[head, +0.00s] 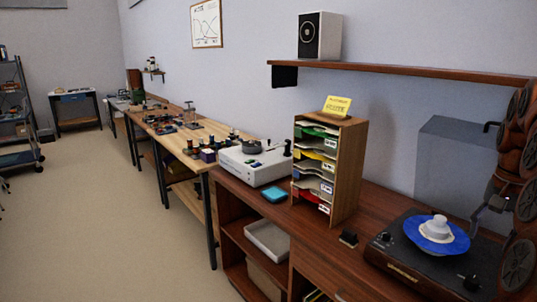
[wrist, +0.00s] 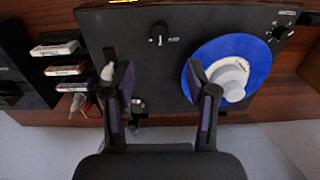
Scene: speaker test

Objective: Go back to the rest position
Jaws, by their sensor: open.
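My gripper (wrist: 160,78) is in the wrist view with its two dark fingers spread apart and nothing between them. It is over the black turntable box (wrist: 135,40). The right finger overlaps the edge of the blue disc (wrist: 252,52) in this view; I cannot tell the height between them. A pale round piece (wrist: 231,75) sits on the disc. In the head view the turntable (head: 395,262) stands at the right end of the brown bench, with the blue disc (head: 412,236) on top. My gripper is not clearly made out there.
A wooden sorter (head: 350,165) with coloured trays stands left of the turntable, below a wall shelf (head: 400,72) bearing a speaker (head: 329,38). A grey device (head: 258,168) and a blue pad (head: 275,194) are farther left. The floor (head: 90,215) at left is clear.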

